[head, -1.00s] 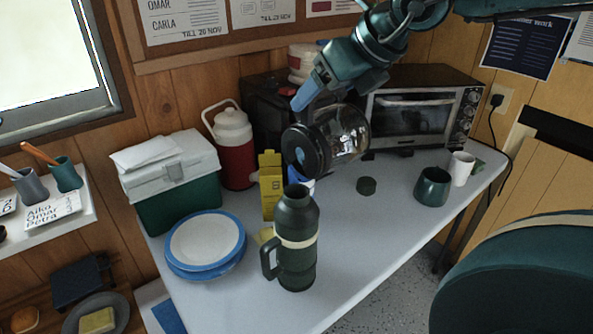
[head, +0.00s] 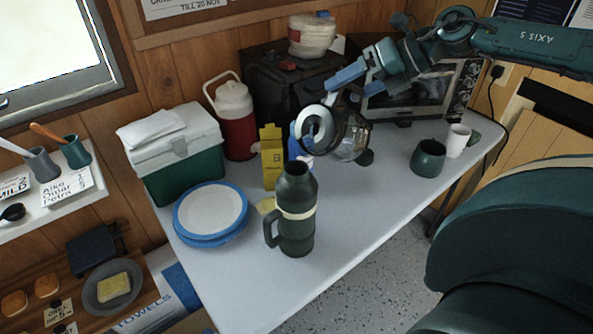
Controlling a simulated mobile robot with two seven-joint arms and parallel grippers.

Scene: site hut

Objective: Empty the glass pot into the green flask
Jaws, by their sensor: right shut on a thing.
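The glass pot (head: 353,139) hangs in the air above the table, tipped on its side with its dark-rimmed top facing left. My right gripper (head: 338,82) comes in from the upper right and is shut on the pot at its upper side; the exact grip is hard to see. I cannot make out how much liquid the pot holds. The green flask (head: 297,232) stands upright and open on the table, with a pale band and a handle at its left. The pot is up and to the right of the flask's mouth, apart from it. My left gripper is not in view.
A yellow carton (head: 272,166) and blue-rimmed plates (head: 178,232) stand near the flask. A green mug (head: 428,160) and white cup (head: 457,141) stand right. The table's (head: 350,210) front middle is clear.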

